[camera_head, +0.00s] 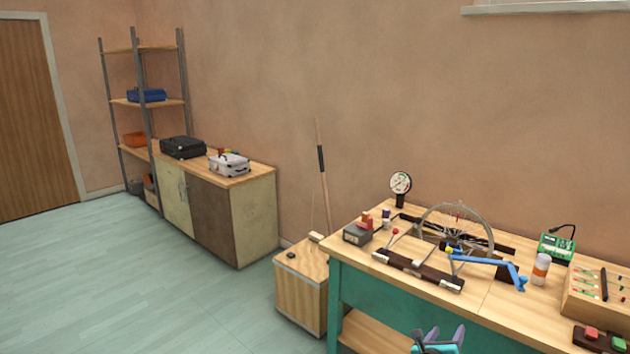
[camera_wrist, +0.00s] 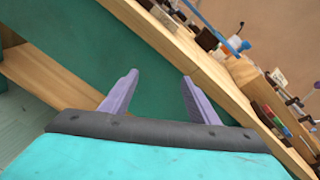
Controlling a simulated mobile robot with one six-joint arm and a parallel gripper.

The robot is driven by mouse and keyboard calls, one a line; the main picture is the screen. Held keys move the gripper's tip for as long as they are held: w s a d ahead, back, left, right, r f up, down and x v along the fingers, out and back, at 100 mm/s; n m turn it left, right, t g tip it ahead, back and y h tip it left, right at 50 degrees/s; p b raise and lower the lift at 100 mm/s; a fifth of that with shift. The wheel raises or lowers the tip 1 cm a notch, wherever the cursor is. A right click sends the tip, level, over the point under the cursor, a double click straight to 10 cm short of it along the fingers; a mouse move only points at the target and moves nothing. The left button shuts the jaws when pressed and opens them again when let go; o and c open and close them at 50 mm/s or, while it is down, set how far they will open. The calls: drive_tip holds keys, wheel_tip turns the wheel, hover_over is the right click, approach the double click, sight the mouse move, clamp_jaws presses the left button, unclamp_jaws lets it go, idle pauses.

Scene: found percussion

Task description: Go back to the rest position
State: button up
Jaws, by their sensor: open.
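My gripper (camera_head: 440,345) shows at the bottom edge of the head view, in front of the teal workbench (camera_head: 400,312). In the wrist view its two purple fingers (camera_wrist: 160,95) stand wide apart with nothing between them. Behind the fingers are the bench's teal front panel (camera_wrist: 95,60) and its wooden top edge (camera_wrist: 185,65). The gripper is apart from the bench and its objects. Most of my arm is out of view.
The bench top holds a spoked wheel on a stand (camera_head: 457,222), a blue lever (camera_head: 490,261), a dial gauge (camera_head: 400,184), a white bottle (camera_head: 541,268) and a wooden tray (camera_head: 585,305). A wooden crate (camera_head: 300,295) stands left of the bench. The floor (camera_head: 130,290) further left is clear.

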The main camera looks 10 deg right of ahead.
drive_tip(key=w+a+f+n+y, duration=0.1)
drive_tip(key=a+f+n+y, duration=0.5)
drive_tip(key=a+f, duration=0.6)
drive_tip(key=a+f+n+y, duration=0.4)
drive_tip(key=a+f+n, duration=0.45)
drive_tip(key=a, duration=0.75)
drive_tip(key=s+a+f+n+g+y+b, duration=0.1)
drive_tip(key=s+a+f+n+g+y, duration=0.15)
drive_tip(key=s+a+f+n, duration=0.45)
drive_tip(key=s+a+f+n+g+y, duration=0.1)
drive_tip(key=s+a+f+n+g, duration=0.25)
drive_tip(key=s, duration=0.35)
drive_tip(key=s+a+f+n+g, duration=0.3)
drive_tip(key=s+f+n, duration=0.2)
drive_tip(key=s, duration=0.2)
drive_tip(key=s+d+r+n+g+h, duration=0.1)
drive_tip(key=s+d+n+g, duration=0.1)
drive_tip(key=s, duration=0.5)
drive_tip(key=s+d+r+n+g+h, duration=0.1)
drive_tip(key=s+d+n+g, duration=0.2)
drive_tip(key=s+n, duration=0.4)
drive_tip(key=shift+s+d+g, duration=0.15)
drive_tip(key=shift+s+g, duration=0.35)
drive_tip(key=shift+g, duration=0.4)
